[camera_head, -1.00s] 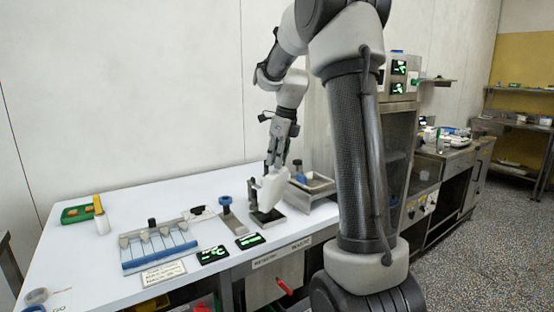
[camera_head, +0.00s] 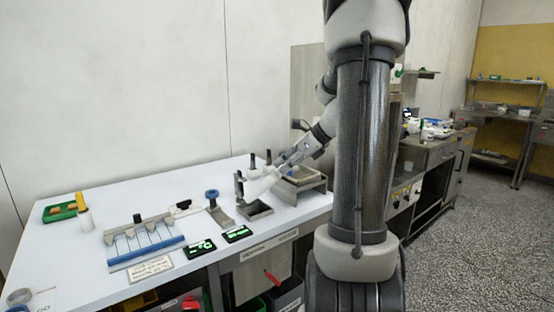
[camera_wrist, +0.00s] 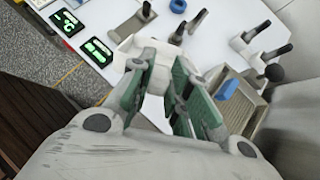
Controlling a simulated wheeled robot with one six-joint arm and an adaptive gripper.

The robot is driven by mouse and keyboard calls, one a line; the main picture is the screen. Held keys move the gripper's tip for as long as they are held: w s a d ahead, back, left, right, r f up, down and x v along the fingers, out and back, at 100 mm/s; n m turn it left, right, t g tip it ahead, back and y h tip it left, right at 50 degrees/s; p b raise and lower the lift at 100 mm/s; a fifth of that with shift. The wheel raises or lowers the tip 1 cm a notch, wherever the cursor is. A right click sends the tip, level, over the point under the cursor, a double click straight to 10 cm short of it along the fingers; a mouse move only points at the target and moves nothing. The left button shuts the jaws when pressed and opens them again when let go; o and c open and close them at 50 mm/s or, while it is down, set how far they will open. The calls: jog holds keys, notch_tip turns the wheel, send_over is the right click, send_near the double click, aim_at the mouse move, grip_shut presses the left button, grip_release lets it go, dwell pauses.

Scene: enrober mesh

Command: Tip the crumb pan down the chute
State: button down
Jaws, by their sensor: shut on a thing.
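The crumb pan appears to be the white, scoop-like thing (camera_head: 260,186) at my gripper, tilted, with its low end toward a dark square opening in the table that looks like the chute (camera_head: 255,210). My gripper (camera_head: 279,172) comes down at a slant from the upper right and is shut on the pan. In the wrist view the white pan (camera_wrist: 127,50) shows just beyond the green-lined fingers of my gripper (camera_wrist: 158,62). The fingers partly hide it, and I cannot see what is in it or whether it touches the chute.
A metal tray on a stand (camera_head: 301,182) is close on the right. A blue-knobbed tool (camera_head: 213,203) and two green displays (camera_head: 236,233) are left and in front. A blue-barred rack (camera_head: 146,246) is farther left.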

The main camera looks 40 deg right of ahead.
jog(key=s+d+f+t+y, duration=0.2)
jog(key=s+f+t+y, duration=0.1)
jog(key=f+t, duration=0.4)
jog(key=shift+s+d+f+y, duration=0.25)
jog(key=shift+s+f+y, duration=0.1)
jog(key=shift+f+y, duration=0.55)
jog(key=shift+a, duration=0.1)
